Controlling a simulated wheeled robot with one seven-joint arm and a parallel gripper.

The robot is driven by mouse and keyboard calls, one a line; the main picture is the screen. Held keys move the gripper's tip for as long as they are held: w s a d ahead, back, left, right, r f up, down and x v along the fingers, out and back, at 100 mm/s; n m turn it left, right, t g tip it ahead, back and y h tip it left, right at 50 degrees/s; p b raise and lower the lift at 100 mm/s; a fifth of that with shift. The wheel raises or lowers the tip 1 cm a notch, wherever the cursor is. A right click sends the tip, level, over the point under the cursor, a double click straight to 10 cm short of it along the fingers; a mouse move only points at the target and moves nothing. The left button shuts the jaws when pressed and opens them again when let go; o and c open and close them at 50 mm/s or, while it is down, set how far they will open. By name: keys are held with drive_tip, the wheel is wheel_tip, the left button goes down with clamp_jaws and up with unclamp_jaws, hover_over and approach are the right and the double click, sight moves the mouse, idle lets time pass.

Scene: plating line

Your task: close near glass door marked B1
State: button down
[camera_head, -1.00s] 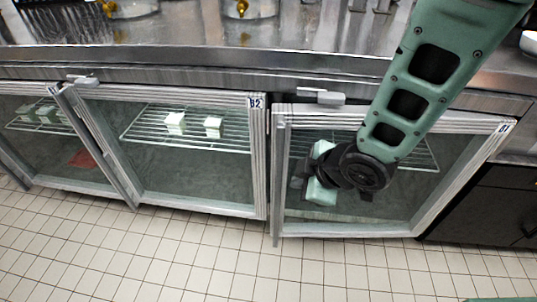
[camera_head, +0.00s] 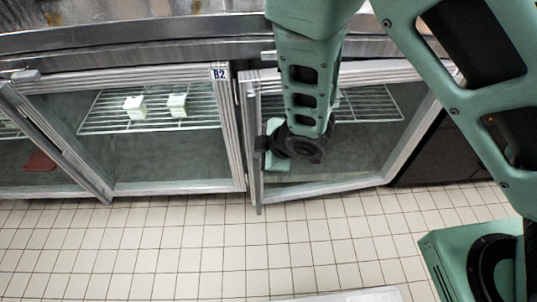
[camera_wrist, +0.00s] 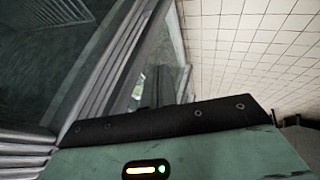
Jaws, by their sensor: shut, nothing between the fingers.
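The near glass door B1 (camera_head: 335,185) is the right-hand door of the low cabinet in the head view. My arm hides the corner where its label would show. Its left edge stands a little out from the cabinet front, so it looks slightly ajar. My gripper (camera_head: 272,152) is in front of the left part of this door, near its left edge. It is shut and holds nothing. Its fingertips are hard to make out, and I cannot tell whether it touches the door. In the wrist view, the gripper body (camera_wrist: 190,150) fills the bottom, close to a metal door frame (camera_wrist: 115,65).
Door B2 (camera_head: 175,187) is just to the left, with white blocks (camera_head: 150,106) on a wire shelf behind it. A steel counter (camera_head: 130,45) runs above the doors. The tiled floor (camera_head: 200,250) in front is largely clear. A dark cabinet (camera_head: 440,150) stands right of B1.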

drive_tip(key=shift+w+a, duration=0.1)
drive_tip(key=shift+w, duration=1)
